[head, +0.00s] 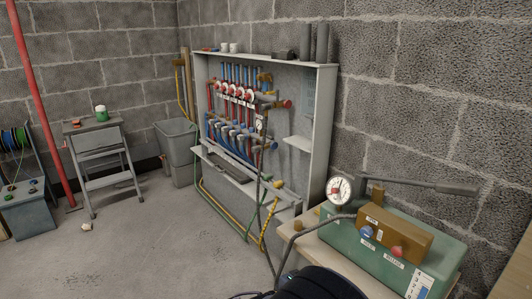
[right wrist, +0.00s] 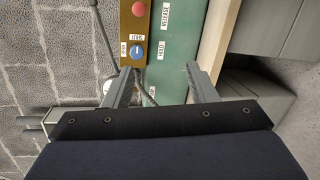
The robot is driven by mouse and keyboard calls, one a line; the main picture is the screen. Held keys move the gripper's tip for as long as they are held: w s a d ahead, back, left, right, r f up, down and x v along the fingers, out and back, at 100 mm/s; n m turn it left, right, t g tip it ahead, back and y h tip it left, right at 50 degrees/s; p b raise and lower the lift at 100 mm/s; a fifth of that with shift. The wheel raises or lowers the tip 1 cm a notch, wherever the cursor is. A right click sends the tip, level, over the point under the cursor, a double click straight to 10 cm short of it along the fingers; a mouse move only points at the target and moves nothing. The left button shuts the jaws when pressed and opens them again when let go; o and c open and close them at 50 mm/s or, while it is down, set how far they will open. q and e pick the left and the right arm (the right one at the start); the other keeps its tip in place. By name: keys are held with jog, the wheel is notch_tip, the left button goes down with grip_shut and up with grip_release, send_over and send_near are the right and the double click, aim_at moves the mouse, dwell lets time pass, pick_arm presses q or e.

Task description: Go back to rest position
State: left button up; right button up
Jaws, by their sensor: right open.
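My right gripper (right wrist: 158,78) shows in the right wrist view with its two grey fingers wide apart and nothing between them. Beyond the fingers is the green test pump (right wrist: 177,72), with its brass block (right wrist: 133,12), a red knob (right wrist: 139,9) and a blue knob (right wrist: 137,52). In the head view the green pump (head: 365,249) sits on a bench at the lower right, with a round gauge (head: 340,190) and a long grey lever (head: 440,186). A dark part of my own arm shows at the bottom edge. The right fingers are hidden there. My left gripper is not in view.
A wall cabinet (head: 327,130) holds a manifold with red and blue pipes. A hose (head: 268,225) runs from it toward the pump. A stepladder (head: 112,180), a grey bin (head: 180,150) and a red pole (head: 42,100) stand left. The floor (head: 140,245) between is mostly clear.

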jog(key=s+d+f+m+g+y, duration=0.3)
jog(key=s+d+m+g+y, duration=0.2)
jog(key=s+d+g+y, duration=0.45)
jog(key=s+a+r+m+t+y, duration=0.1)
jog(key=s+r+m+t+y, duration=0.25)
jog(key=s, duration=0.25)
jog(key=s+r+m+t+y, duration=0.2)
jog(key=s+t+y, duration=0.2)
jog(key=s+y, duration=0.15)
notch_tip(320, 180, up, 34)
jog(key=p, duration=3.3)
jog(key=shift+s+g+h+p, duration=0.25)
jog(key=shift+g+h+p, duration=0.05)
jog(key=shift+h+p, duration=0.15)
